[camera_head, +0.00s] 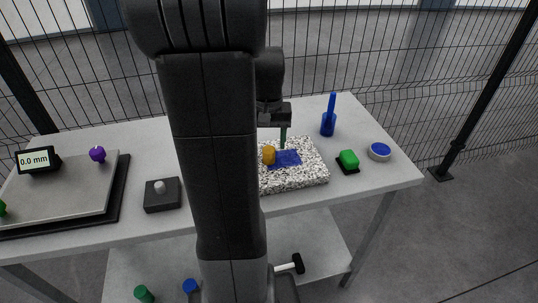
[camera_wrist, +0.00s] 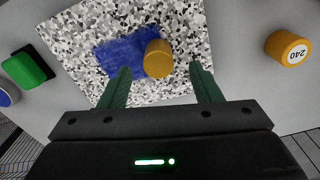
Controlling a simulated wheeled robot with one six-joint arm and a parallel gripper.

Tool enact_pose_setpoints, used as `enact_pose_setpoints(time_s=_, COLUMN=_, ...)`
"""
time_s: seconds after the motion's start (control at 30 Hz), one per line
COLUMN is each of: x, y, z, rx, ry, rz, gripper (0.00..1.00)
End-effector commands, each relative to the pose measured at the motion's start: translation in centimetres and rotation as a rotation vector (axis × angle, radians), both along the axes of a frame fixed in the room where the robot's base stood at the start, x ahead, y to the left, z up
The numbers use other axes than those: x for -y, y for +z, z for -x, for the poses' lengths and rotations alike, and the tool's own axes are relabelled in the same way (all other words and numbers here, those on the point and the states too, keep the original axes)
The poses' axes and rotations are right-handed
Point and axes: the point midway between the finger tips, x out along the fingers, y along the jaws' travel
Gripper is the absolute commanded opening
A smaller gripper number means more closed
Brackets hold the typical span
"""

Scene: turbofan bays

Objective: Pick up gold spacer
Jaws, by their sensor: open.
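A gold cylinder (camera_head: 269,155), which looks like the gold spacer, stands on a speckled black-and-white slab (camera_head: 305,180) next to a blue patch (camera_head: 288,158). In the wrist view the gold cylinder (camera_wrist: 158,58) lies between the green fingertips in the picture, at the edge of the blue patch (camera_wrist: 125,55). My gripper (camera_wrist: 160,68) is open and empty, with a finger to either side of the cylinder. In the head view my gripper (camera_head: 283,140) is over the slab, partly hidden behind my arm. I cannot tell the remaining height gap.
A second gold cylinder labelled 240 (camera_wrist: 288,48) stands right of the slab in the wrist view. A green block (camera_head: 348,160), a blue-topped round tin (camera_head: 380,151) and a blue bottle (camera_head: 328,123) stand right. A grey plate (camera_head: 65,188) and dark box (camera_head: 163,195) are left.

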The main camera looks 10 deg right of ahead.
Motion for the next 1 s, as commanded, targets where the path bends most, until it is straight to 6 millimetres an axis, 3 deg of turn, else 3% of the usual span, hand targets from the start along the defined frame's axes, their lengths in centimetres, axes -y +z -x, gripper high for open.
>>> enact_pose_setpoints(time_s=0.23, x=0.1, y=-3.6, z=0.4, rx=-0.004, ry=0.000, rz=-0.001, gripper=0.58)
enact_pose_setpoints(time_s=0.53, x=0.1, y=-4.1, z=0.3, rx=-0.001, ry=0.000, rz=0.000, gripper=0.58)
enact_pose_setpoints(time_s=0.8, x=0.1, y=-4.1, z=0.3, rx=-0.001, ry=0.000, rz=0.000, gripper=0.07)
enact_pose_setpoints(time_s=0.87, x=0.1, y=-4.1, z=0.3, rx=0.000, ry=0.000, rz=0.000, gripper=0.00)
enact_pose_setpoints(time_s=1.0, x=0.1, y=-4.0, z=0.3, rx=0.000, ry=0.000, rz=0.000, gripper=0.00)
